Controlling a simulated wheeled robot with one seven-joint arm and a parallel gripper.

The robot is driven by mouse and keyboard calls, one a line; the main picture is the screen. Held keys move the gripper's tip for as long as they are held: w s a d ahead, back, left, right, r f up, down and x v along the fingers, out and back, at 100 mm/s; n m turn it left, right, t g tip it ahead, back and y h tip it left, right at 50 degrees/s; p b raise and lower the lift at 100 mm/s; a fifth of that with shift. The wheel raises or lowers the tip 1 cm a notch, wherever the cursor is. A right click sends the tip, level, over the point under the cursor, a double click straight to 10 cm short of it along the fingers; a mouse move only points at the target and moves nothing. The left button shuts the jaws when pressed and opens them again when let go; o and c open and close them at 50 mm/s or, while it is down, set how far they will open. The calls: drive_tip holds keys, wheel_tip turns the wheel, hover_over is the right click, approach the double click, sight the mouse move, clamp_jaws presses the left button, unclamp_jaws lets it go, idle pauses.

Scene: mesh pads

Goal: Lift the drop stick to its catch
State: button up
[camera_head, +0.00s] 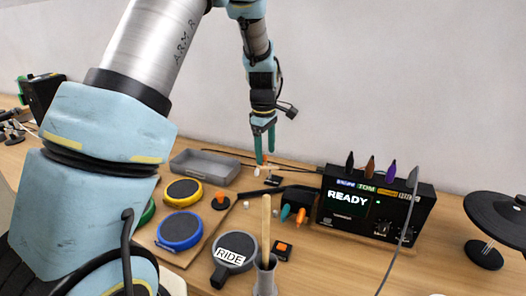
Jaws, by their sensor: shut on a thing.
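My gripper (264,145) points down at the back of the table, its teal fingers closed together around a small orange piece (265,158). Just below the fingertips are a small white part (257,171) and a dark block (273,180). I cannot tell whether the orange piece belongs to the drop stick, and no catch can be made out at this size. A pale wooden stick (266,225) stands upright in a grey holder (265,277) at the front, apart from my gripper.
Yellow (182,190) and blue (180,231) round pads, a grey RIDE pad (235,249) and a grey tray (205,166) lie left of centre. A black READY box (376,205) with coloured plugs stands right. A black round pad (497,217) is at far right. Thin dark rods lie behind.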

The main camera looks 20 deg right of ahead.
drive_tip(key=shift+o, duration=0.7)
drive_tip(key=shift+d+f, duration=0.2)
drive_tip(key=shift+d, duration=0.1)
drive_tip(key=shift+o, duration=0.3)
drive_tip(key=shift+w+a+r, duration=0.1)
drive_tip(key=shift+r, duration=0.05)
wheel_tip(320, 180, up, 11)
drive_tip(key=b, duration=0.3)
drive_tip(key=shift+s+a, duration=0.3)
drive_tip(key=shift+a, duration=0.15)
drive_tip(key=s+a+f+m, duration=0.2)
drive_tip(key=a, duration=0.7)
drive_tip(key=s+a+f+m, duration=0.1)
drive_tip(key=a+f+m, duration=0.15)
drive_tip(key=a, duration=0.65)
drive_tip(key=s+a+f+m+t, duration=0.1)
drive_tip(key=s+a+f+m, duration=0.3)
drive_tip(key=s+a, duration=0.6)
drive_tip(key=shift+a+m, duration=0.4)
drive_tip(key=shift+m, duration=0.05)
